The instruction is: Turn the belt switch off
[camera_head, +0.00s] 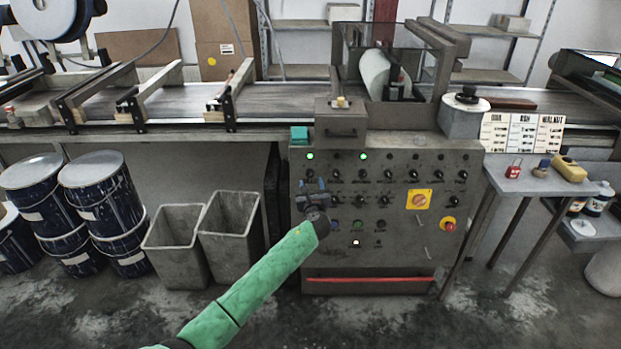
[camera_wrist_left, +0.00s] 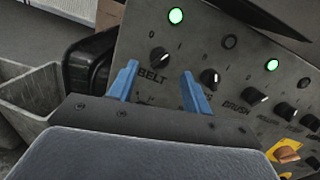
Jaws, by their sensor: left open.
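The belt switch is a small black knob (camera_wrist_left: 160,57) marked BELT on the grey control panel (camera_wrist_left: 140,30). A lit green lamp (camera_wrist_left: 176,16) sits above it. In the head view the knob (camera_head: 309,174) shows at the panel's upper left, just above my left gripper (camera_head: 313,184). In the left wrist view the two blue fingers of my left gripper (camera_wrist_left: 160,73) are apart and empty, with the knob showing between their tips. I cannot tell whether they touch it. Which way its pointer is set is too small to tell surely. My right gripper is not in view.
Other black knobs (camera_wrist_left: 209,76) stand close to the right. An orange switch on a yellow plate (camera_head: 418,199) and a red emergency button (camera_head: 449,224) are further right. Grey bins (camera_head: 228,225) and dark drums (camera_head: 105,195) stand left of the panel. The conveyor (camera_head: 175,103) runs behind.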

